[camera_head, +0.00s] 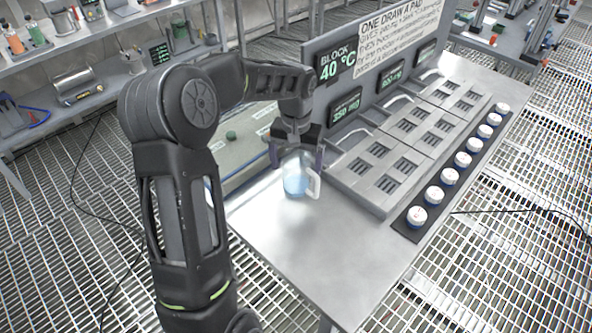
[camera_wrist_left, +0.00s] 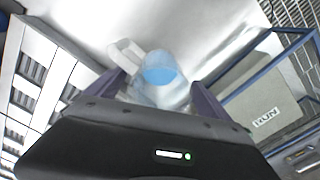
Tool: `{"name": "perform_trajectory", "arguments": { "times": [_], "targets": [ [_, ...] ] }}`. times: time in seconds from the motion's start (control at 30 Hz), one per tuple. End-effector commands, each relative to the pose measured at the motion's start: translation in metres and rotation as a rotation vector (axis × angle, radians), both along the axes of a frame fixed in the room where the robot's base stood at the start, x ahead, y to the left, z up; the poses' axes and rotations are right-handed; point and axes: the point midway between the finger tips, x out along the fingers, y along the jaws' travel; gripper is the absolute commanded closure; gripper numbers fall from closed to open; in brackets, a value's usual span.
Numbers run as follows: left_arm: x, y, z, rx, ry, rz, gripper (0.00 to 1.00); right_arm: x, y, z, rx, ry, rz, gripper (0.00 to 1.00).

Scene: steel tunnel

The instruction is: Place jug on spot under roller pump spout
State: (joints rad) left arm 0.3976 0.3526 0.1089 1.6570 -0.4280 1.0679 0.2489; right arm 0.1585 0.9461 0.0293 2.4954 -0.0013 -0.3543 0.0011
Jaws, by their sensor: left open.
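A clear jug (camera_head: 295,184) with pale blue liquid and a whitish handle (camera_head: 314,184) stands upright on the steel table, near its left end. My right gripper is not in view.
Right of the jug are grey slotted blocks (camera_head: 378,167) and a row of white-capped pots (camera_head: 449,176). A sign panel (camera_head: 345,62) stands behind. In the left wrist view a grey box marked RUN (camera_wrist_left: 262,98) sits by blue rails. The table's front is bare.

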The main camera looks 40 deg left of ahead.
Motion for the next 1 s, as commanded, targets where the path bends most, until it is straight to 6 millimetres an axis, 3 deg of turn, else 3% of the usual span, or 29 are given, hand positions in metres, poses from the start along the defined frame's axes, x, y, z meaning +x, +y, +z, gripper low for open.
{"name": "perform_trajectory", "arguments": {
  "times": [0.3,0.43,0.6,1.0],
  "targets": [
    [0.001,0.000,0.066,0.000,-0.004,0.001,0.08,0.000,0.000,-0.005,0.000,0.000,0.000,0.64],
    [0.001,0.000,0.086,0.000,-0.003,0.000,0.08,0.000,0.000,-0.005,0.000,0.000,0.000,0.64],
    [0.000,0.000,0.097,0.000,0.000,0.000,0.08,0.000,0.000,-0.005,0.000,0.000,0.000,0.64],
    [0.000,0.000,0.098,0.000,0.000,0.001,0.08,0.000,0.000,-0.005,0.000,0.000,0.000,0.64]
  ]
}}
